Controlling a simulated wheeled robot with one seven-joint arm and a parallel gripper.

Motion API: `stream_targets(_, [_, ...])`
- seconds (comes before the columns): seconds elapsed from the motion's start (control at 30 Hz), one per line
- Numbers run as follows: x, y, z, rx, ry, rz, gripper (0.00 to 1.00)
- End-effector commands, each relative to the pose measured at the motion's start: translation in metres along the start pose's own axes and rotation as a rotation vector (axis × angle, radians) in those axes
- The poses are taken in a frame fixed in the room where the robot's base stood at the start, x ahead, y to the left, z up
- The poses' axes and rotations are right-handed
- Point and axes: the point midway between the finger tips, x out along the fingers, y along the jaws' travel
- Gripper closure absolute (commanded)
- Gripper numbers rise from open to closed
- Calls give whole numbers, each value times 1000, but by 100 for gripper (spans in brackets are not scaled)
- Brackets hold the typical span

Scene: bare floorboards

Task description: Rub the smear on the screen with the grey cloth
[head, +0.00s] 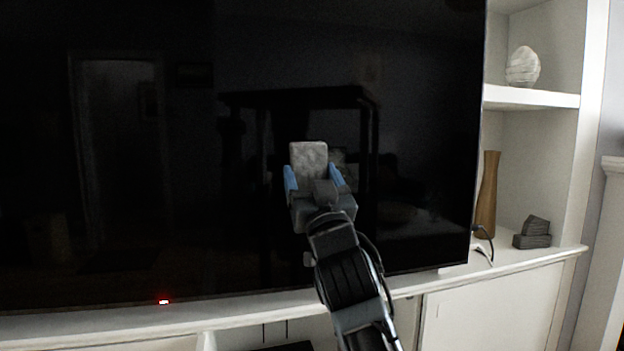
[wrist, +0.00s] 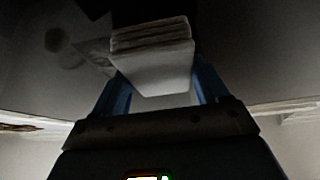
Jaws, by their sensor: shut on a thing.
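The grey cloth (head: 309,164) is a folded pad held upright between the blue fingers of my gripper (head: 313,179), in front of the dark screen (head: 150,190). In the wrist view the folded cloth (wrist: 152,62) shows its stacked layers between both fingers. My gripper is shut on it. The cloth is close to the screen; I cannot tell whether it touches. A faint greyish patch (head: 350,170) shows just right of the cloth; it may be the smear or a reflection. The wrist view has dim pale marks left of the cloth, also unclear.
The screen stands on a white cabinet ledge (head: 450,275), with a red light (head: 164,301) at its lower edge. Right of it, shelves hold a white ornament (head: 522,67), a wooden vase (head: 487,195) and dark blocks (head: 533,233).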

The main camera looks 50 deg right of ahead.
Motion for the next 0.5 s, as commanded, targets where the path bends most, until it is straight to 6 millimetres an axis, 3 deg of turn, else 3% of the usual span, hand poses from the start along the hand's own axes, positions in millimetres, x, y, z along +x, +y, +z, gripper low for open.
stream_targets(0.23, [2, 4, -1, -1, 0, 1, 50])
stream_targets(0.5, [2, 26, -2, -2, -2, 2, 50])
